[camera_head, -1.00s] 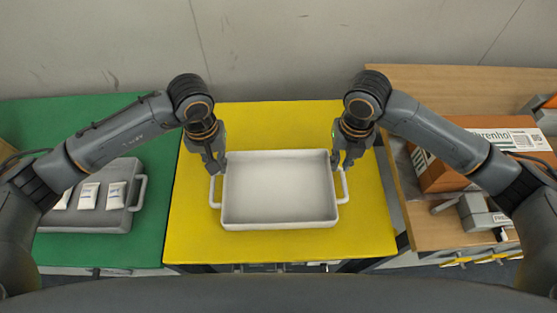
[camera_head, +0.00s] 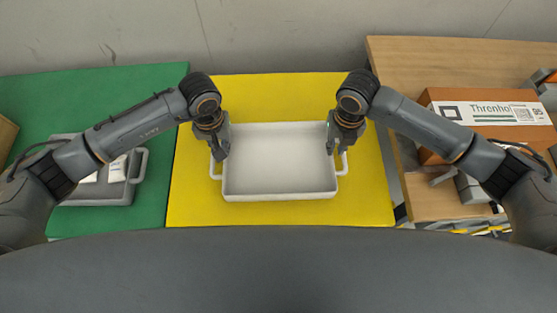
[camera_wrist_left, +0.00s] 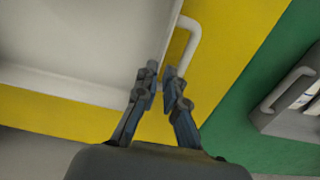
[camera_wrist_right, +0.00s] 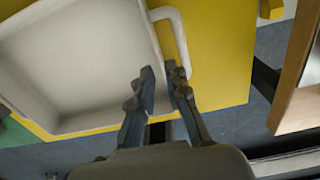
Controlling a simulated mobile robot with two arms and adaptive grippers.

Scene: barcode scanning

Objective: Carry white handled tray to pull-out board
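The white handled tray (camera_head: 279,193) lies empty on the yellow table. Its left-side handle (camera_head: 215,171) and right-side handle (camera_head: 342,169) stick out from its short walls. My left gripper (camera_head: 219,155) is at the left-side handle's far part; in the left wrist view (camera_wrist_left: 161,75) its fingers are a little apart, over the handle's end. My right gripper (camera_head: 337,150) is likewise at the right-side handle; in the right wrist view (camera_wrist_right: 160,74) its fingers are apart, close to the handle (camera_wrist_right: 181,45). Neither clearly grips. The pull-out board cannot be made out.
The yellow table (camera_head: 280,213) is otherwise clear. A green table (camera_head: 90,220) at left holds a grey handled tray (camera_head: 107,197) with white packets, partly behind my left arm. A wooden table (camera_head: 400,60) at right holds an orange-brown box (camera_head: 450,97) with a white label.

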